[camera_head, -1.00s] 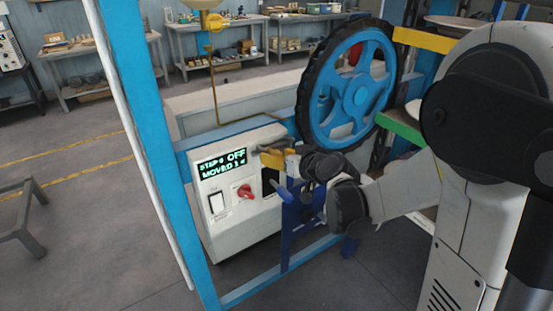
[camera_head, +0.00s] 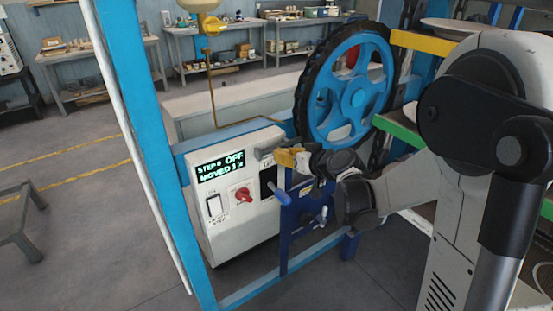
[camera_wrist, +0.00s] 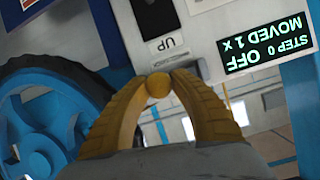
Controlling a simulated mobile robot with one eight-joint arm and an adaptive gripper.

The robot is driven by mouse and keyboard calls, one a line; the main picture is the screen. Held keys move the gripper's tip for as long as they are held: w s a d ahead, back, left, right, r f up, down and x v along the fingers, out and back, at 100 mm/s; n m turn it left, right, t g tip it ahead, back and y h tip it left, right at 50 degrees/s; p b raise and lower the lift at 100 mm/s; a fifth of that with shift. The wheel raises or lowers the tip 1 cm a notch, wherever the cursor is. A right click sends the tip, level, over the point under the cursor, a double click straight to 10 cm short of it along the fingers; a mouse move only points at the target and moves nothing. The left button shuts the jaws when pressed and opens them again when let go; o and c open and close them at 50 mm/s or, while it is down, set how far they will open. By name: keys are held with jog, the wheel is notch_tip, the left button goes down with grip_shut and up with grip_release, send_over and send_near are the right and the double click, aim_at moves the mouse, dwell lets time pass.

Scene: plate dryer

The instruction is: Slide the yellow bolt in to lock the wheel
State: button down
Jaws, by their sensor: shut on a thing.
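The big blue wheel (camera_head: 346,88) with a dark ribbed rim stands upright on the machine. It also shows at the left of the wrist view (camera_wrist: 38,125). In the wrist view my gripper (camera_wrist: 158,88) has two yellow curved fingers closed on the round yellow end of the bolt (camera_wrist: 158,84). The rest of the bolt is hidden, so I cannot tell how far in it sits. In the head view my gripper (camera_head: 288,157) is beside the white control box, below and left of the wheel, and the bolt is not clear there.
The white control box (camera_head: 232,225) has a display reading STEP 0 OFF, MOVED 1 X, a red knob (camera_head: 244,194) and a white switch. A blue frame post (camera_head: 150,150) stands to the left. A blue panel with a handle (camera_head: 283,196) is below my gripper.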

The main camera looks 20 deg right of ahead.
jog(key=shift+w+d, duration=0.1)
jog(key=shift+d, duration=0.2)
jog(key=shift+a, duration=0.1)
jog(key=c, duration=1.4)
grip_release()
jog(key=o, duration=0.3)
jog(key=shift+d, duration=0.2)
jog(key=v, duration=1.2)
jog(key=shift+a, duration=0.1)
